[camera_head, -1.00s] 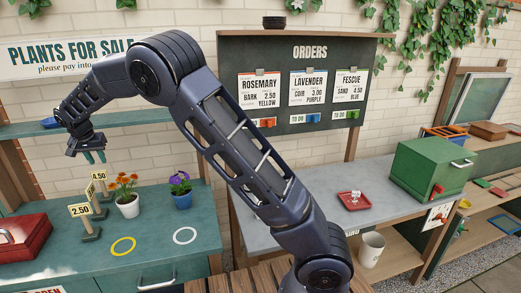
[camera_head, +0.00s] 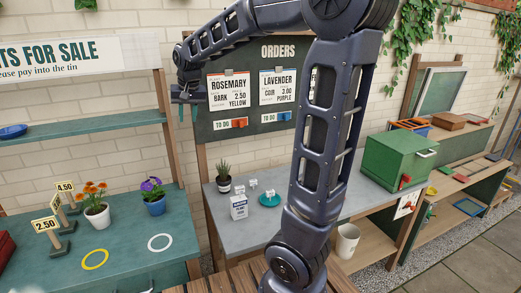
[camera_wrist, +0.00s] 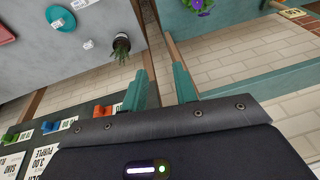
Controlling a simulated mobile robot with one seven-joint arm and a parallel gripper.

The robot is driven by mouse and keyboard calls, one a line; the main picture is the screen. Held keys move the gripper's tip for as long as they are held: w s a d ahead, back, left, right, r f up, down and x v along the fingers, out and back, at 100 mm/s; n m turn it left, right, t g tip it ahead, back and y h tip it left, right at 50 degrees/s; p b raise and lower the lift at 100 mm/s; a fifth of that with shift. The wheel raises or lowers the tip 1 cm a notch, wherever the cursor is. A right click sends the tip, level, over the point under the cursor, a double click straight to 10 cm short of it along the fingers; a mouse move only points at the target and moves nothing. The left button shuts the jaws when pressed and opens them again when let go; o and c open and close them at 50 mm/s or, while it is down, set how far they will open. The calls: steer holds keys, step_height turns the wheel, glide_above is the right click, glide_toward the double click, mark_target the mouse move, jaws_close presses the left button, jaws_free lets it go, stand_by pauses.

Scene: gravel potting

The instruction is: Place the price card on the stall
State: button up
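Several yellow price cards stand in small holders at the left of the teal stall (camera_head: 125,262). The front card (camera_head: 46,225) reads 2.50 and the back card (camera_head: 64,187) reads 4.50; one between them is seen nearly edge-on. A yellow ring (camera_head: 95,259) and a white ring (camera_head: 160,242) lie on the stall top. My gripper (camera_head: 188,113) is raised in front of the orders board's left edge, well above and right of the cards. In the wrist view my gripper (camera_wrist: 160,88) has its teal fingers apart with nothing between them. A card (camera_wrist: 292,13) shows at the top right there.
Orange flowers (camera_head: 95,204) and purple flowers (camera_head: 153,196) stand in pots on the stall. The orders board (camera_head: 245,130) rises behind the grey bench (camera_head: 222,230). A green box (camera_head: 395,160) stands right.

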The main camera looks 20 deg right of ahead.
steer(key=s+d+f, duration=0.2)
steer(key=s+d, duration=0.6)
steer(key=s, duration=0.4)
steer(key=s+d+f+t+h, duration=0.1)
steer(key=s+d+f, duration=0.2)
steer(key=s+d, duration=0.6)
steer(key=s, duration=0.3)
steer(key=shift+d+f+n, duration=0.15)
steer(key=shift+f+n, duration=0.15)
